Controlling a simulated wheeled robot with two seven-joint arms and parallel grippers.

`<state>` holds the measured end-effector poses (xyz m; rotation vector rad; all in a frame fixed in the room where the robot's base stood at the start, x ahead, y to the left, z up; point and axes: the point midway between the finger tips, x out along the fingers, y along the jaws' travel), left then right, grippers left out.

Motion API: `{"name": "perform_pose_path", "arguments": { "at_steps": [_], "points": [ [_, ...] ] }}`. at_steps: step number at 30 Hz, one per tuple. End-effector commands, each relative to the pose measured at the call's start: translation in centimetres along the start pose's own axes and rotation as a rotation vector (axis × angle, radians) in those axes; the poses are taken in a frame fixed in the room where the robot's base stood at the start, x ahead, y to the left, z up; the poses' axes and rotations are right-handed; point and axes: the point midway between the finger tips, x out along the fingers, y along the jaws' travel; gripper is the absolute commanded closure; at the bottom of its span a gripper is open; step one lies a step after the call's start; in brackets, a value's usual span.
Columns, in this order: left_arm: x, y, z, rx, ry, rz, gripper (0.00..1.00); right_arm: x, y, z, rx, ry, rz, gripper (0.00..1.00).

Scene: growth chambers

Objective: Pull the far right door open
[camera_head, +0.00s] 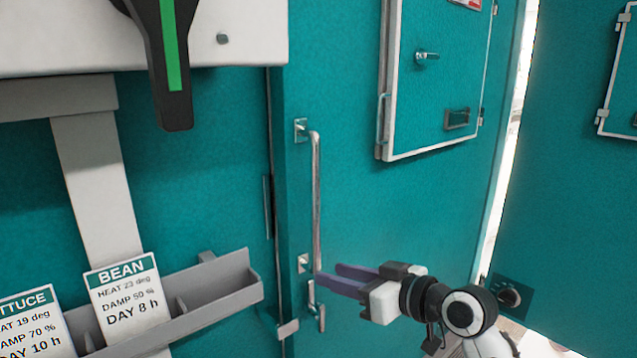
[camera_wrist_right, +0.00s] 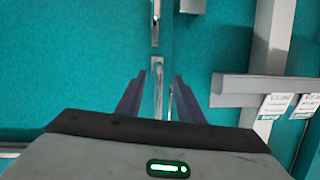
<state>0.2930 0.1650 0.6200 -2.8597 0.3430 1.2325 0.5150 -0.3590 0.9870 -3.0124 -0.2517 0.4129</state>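A large teal door (camera_head: 350,220) with a long vertical silver handle (camera_head: 317,190) fills the middle of the head view; it looks shut along its left seam. My right gripper (camera_head: 328,272) points left at the lower end of this handle, its two purple fingers apart. In the right wrist view, a silver bar (camera_wrist_right: 158,85), apparently the handle's lower part, lies between the spread fingertips of the right gripper (camera_wrist_right: 160,82). I cannot tell whether the fingers touch it. My left gripper is not in view.
A small white-framed hatch (camera_head: 440,75) sits on the door. Another teal panel (camera_head: 570,190) stands right, past a bright gap. A grey tray (camera_head: 225,283) with crop cards stands out at left. A black lever with a green stripe (camera_head: 170,60) hangs at upper left.

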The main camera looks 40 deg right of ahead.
Motion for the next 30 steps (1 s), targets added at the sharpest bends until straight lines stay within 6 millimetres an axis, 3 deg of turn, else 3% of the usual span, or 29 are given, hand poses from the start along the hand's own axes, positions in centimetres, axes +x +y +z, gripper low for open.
{"name": "perform_pose_path", "arguments": {
  "at_steps": [1,3,7,12,24,30],
  "points": [
    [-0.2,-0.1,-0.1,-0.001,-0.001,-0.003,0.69,-1.7,0.3,-4.7,-0.025,0.075,-0.02,0.66],
    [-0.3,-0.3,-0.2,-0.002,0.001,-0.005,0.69,-3.9,0.2,-9.1,-0.058,0.149,-0.053,0.66],
    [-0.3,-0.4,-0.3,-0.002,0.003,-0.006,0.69,-7.0,-0.3,-13.5,-0.111,0.234,-0.093,0.66],
    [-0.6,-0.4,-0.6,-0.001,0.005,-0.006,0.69,-7.2,-0.7,-15.1,-0.127,0.26,-0.11,0.66],
    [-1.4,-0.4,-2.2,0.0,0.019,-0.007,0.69,-0.3,-1.7,-16.7,-0.125,0.258,-0.111,0.66],
    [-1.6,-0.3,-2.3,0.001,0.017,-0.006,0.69,1.6,-1.8,-17.1,-0.125,0.257,-0.109,0.66]
  ]
}}
